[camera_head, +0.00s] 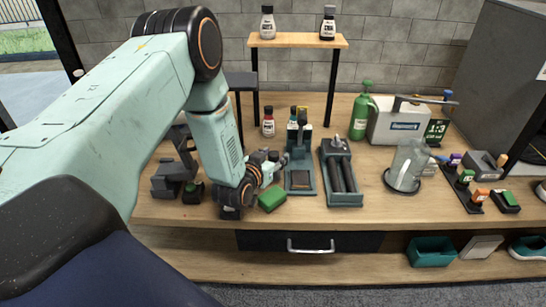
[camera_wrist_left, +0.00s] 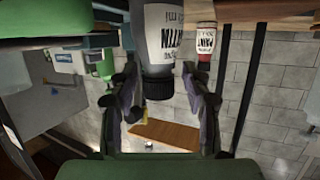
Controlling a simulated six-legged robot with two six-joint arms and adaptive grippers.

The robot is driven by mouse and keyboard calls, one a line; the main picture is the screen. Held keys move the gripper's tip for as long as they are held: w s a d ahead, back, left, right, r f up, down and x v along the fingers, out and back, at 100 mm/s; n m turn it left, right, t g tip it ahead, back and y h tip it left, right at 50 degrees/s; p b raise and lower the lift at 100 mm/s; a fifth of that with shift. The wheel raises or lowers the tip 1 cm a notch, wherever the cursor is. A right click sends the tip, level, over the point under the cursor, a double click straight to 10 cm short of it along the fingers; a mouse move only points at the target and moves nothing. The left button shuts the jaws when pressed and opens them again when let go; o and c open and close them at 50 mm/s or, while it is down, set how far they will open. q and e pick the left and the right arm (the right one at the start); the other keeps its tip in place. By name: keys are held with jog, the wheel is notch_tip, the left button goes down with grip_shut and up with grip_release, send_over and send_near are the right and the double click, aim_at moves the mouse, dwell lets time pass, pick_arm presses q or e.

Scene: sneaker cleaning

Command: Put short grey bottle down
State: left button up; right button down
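The short grey bottle (camera_wrist_left: 160,38) shows in the left wrist view, with printed lettering and a black cap. That view is upside down, so its cap points up. The two fingers of my left gripper (camera_wrist_left: 161,92) stand apart on either side of it, and a narrow gap shows beside the cap. Its base is out of that frame. In the head view my left gripper (camera_head: 268,163) is low over the workbench (camera_head: 405,215). There the bottle is mostly hidden or too small to tell. My right gripper is in neither view.
A dark tray with rollers (camera_head: 341,173), a green spray bottle (camera_head: 361,112) and a glass jug (camera_head: 406,166) are to the right. A raised shelf (camera_head: 297,40) stands behind.

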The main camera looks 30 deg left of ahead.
pick_arm(q)
jog(key=shift+d+r, duration=0.1)
jog(key=shift+d, duration=0.1)
jog(key=shift+a+r, duration=0.1)
jog(key=shift+a, duration=0.05)
jog(key=shift+s, duration=0.2)
jog(key=p+v, duration=0.1)
jog(key=v, duration=1.1)
jog(key=s+d+f+g, duration=0.1)
jog(key=f, duration=0.1)
jog(key=s+d+f+g+h, duration=0.1)
jog(key=d+f, duration=0.1)
jog(key=s+d+f+g, duration=0.1)
jog(key=s+d+f, duration=0.1)
jog(key=shift+s+f+m+h, duration=0.1)
jog(key=shift+f+m+h, duration=0.05)
jog(key=shift+m+h, duration=0.2)
jog(key=s+d+f+g, duration=0.2)
jog(key=s+f+g, duration=0.1)
jog(key=s, duration=0.5)
jog(key=s+d+f+g, duration=0.2)
jog(key=s+f+g, duration=0.1)
jog(key=s, duration=0.5)
jog(key=s+d+f+g, duration=0.2)
jog(key=s+g, duration=0.3)
jog(key=s, duration=0.3)
jog(key=shift+s+d+f+m, duration=0.25)
jog(key=shift+d+f+m, duration=0.1)
jog(key=shift+f, duration=0.2)
